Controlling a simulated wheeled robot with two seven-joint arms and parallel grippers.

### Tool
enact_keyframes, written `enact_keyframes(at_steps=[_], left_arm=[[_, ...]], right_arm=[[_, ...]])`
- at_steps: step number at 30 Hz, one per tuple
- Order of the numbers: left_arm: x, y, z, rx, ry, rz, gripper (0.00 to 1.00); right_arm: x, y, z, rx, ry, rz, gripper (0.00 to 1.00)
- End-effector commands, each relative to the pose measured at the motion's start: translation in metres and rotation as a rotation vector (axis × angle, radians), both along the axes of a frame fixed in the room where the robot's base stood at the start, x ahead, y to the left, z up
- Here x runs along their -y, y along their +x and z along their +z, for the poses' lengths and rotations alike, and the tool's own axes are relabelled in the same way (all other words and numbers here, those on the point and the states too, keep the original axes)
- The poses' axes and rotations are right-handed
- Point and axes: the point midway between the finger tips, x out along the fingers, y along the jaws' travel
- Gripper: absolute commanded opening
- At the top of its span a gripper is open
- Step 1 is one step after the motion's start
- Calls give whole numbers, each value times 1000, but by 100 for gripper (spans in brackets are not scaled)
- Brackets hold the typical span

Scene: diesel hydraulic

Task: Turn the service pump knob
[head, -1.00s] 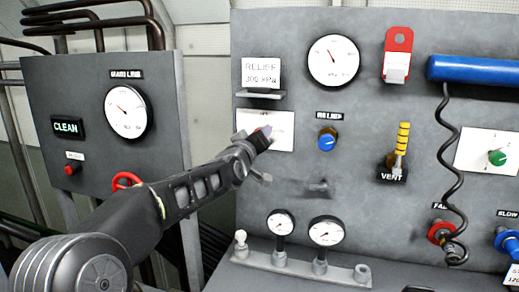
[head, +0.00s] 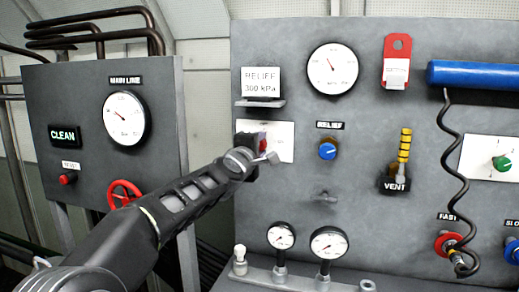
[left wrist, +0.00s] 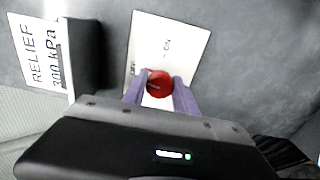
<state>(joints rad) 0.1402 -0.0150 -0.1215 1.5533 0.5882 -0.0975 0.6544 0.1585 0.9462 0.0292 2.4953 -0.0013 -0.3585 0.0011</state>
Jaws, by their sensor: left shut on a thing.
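The service pump knob is a round red knob on a white plate (head: 281,140) on the grey panel, below the RELIEF 300 kPa sign. In the left wrist view the red knob (left wrist: 159,84) sits between the two purple fingers of my left gripper (left wrist: 158,92), which is shut on it. In the head view my left gripper (head: 262,141) covers most of the knob; only a red sliver shows. The plate's markings are partly hidden, with an "ON" legible in the left wrist view. My right gripper is not in view.
The RELIEF sign (head: 262,81) with its small ledge is just above the gripper. A blue relief knob (head: 327,149) and a yellow-handled vent valve (head: 404,150) are to the right. A left cabinet (head: 155,160) carries a red handwheel (head: 124,193) near my arm.

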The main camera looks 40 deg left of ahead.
Motion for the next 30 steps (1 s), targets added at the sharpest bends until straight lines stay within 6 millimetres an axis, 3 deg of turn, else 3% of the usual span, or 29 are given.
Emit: enact_keyframes(at_steps=[10,26,27,30], left_arm=[[-1,0,-1,58,-166,1,0],[-1,0,-1,66,-194,2,0],[-1,0,-1,66,-194,2,37],[-1,0,-1,66,-193,1,45]], right_arm=[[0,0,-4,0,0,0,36],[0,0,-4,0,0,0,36],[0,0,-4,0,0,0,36],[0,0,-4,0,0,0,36]])
